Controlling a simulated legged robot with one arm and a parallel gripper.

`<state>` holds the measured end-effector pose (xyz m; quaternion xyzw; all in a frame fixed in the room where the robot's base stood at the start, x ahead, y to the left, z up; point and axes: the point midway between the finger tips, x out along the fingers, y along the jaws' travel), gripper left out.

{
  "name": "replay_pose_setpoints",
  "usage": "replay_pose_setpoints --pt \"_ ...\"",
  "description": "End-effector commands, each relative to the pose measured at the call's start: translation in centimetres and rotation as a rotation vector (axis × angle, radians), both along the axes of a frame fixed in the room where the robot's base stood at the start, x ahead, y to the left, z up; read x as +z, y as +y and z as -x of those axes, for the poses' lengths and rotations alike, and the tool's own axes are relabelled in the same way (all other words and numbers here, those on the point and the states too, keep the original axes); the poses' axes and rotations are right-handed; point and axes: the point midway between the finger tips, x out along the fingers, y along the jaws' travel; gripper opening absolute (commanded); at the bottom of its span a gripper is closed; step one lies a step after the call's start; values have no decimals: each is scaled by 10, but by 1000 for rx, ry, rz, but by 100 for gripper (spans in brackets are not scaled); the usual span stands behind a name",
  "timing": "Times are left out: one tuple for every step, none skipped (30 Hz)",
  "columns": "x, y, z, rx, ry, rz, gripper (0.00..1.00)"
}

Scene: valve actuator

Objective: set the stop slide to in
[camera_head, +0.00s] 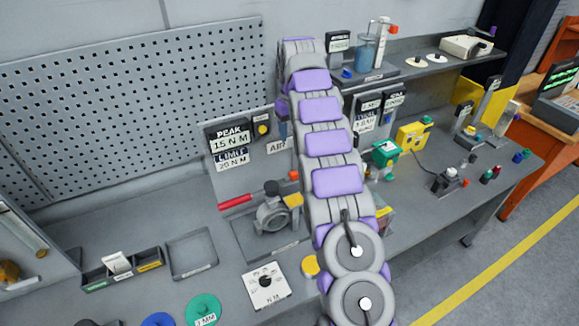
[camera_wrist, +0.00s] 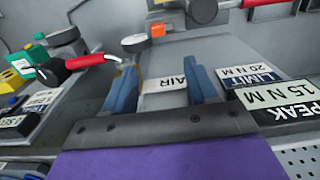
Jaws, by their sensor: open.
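I cannot pick out the stop slide for certain in either view. In the head view a grey valve (camera_head: 272,213) with a red lever (camera_head: 235,201) sits on the bench, a small orange block (camera_head: 293,175) above it. In the wrist view my gripper (camera_wrist: 162,88) shows two blue fingers, apart and empty, in front of the AIR label (camera_wrist: 178,83).
The PEAK 15 N M display (camera_wrist: 278,100) is close beside the right finger in the wrist view. A perforated panel (camera_head: 130,105) stands behind the bench. An empty tray (camera_head: 192,254) and a dial box (camera_head: 266,287) are left of my arm. A green device (camera_head: 386,153) is right of it.

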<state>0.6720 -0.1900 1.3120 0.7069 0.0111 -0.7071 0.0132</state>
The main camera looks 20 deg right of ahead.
Motion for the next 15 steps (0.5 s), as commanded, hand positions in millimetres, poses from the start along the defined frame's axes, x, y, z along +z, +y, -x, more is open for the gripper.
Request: replay_pose_setpoints --pt "-7 -2 0 -2 1 -1 57" --pt "-11 -3 0 -2 2 -2 57" --pt "-16 -5 0 -3 3 -3 57" --pt "-20 -5 -1 -2 3 -4 57" --pt "-24 -5 -1 -1 2 -4 57" --pt "-30 -6 -1 -2 2 -4 57" --pt "-34 -6 -1 -3 2 -4 57" --pt "-39 -7 -1 -3 2 -4 57" --pt "-48 -7 0 -2 6 -5 57" --pt "-53 -6 0 -1 5 -5 57" --pt "-59 -7 0 -3 3 -4 57" --pt "-66 -7 -1 -3 2 -4 57" --pt "-67 -5 -1 0 4 -5 57" --pt "-70 -4 0 0 7 -5 57" --pt "-74 -4 0 0 5 -5 57"
